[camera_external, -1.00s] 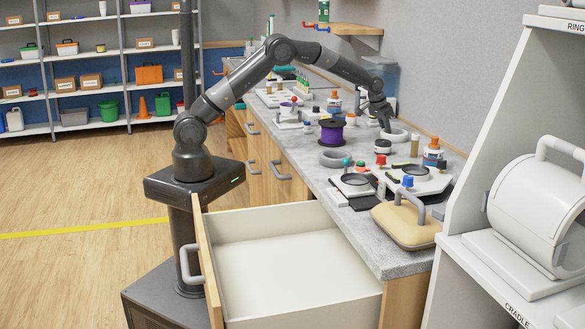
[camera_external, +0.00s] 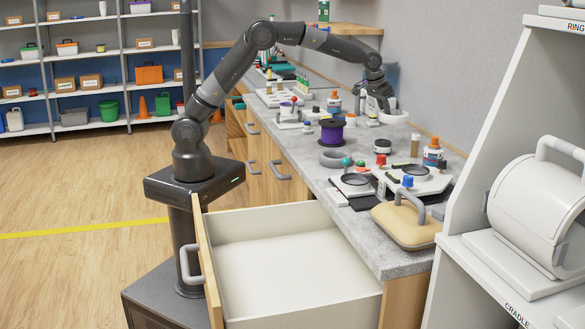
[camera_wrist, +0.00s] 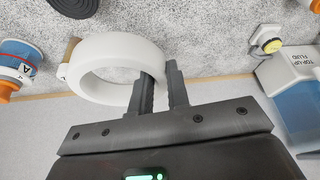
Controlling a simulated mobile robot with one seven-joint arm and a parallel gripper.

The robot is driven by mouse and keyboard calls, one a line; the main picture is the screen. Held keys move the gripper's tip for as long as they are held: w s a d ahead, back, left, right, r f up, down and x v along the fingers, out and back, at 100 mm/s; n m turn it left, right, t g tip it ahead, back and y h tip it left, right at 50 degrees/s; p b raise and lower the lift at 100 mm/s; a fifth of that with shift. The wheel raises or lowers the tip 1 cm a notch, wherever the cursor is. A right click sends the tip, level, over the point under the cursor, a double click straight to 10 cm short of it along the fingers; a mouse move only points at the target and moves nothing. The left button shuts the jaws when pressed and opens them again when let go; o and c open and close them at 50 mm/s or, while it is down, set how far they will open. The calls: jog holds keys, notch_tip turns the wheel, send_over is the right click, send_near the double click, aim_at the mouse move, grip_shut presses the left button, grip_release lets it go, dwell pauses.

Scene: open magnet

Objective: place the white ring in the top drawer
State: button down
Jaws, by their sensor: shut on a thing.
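The white ring (camera_external: 396,118) is at the far end of the grey counter, near the wall. My gripper (camera_external: 382,108) is shut on the ring's wall. In the wrist view the ring (camera_wrist: 92,50) hangs to the left of my gripper (camera_wrist: 160,85), with its wall between the two fingers. It looks lifted slightly above the counter. The open drawer (camera_external: 290,268) is in the front of the external view, pulled out to the left of the counter. Its inside is empty.
The counter (camera_external: 400,262) holds a purple spool (camera_external: 332,131), a grey ring (camera_external: 335,158), several bottles and a tan padded block with a handle (camera_external: 405,222). A white cabinet with a drum (camera_external: 540,210) stands at the right. Space above the drawer is clear.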

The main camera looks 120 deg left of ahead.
jog(key=shift+d+r, duration=0.15)
jog(key=shift+d, duration=0.1)
notch_tip(320, 180, up, 5)
jog(key=w+d+m+t+h, duration=0.1)
jog(key=w+d+m, duration=0.3)
jog(key=d, duration=0.6)
jog(key=w+d+m+h, duration=0.15)
jog(key=w+d, duration=0.35)
jog(key=d, duration=0.6)
jog(key=m+h, duration=0.5)
jog(key=m, duration=1)
send_over(280, 309)
jog(key=s+a, duration=0.1)
jog(key=a, duration=0.1)
jog(key=shift+g+y, duration=0.25)
jog(key=shift+g, duration=0.05)
jog(key=f, duration=3.8)
jog(key=shift+s+d+f, duration=0.15)
jog(key=shift+d, duration=0.2)
jog(key=shift+f, duration=0.1)
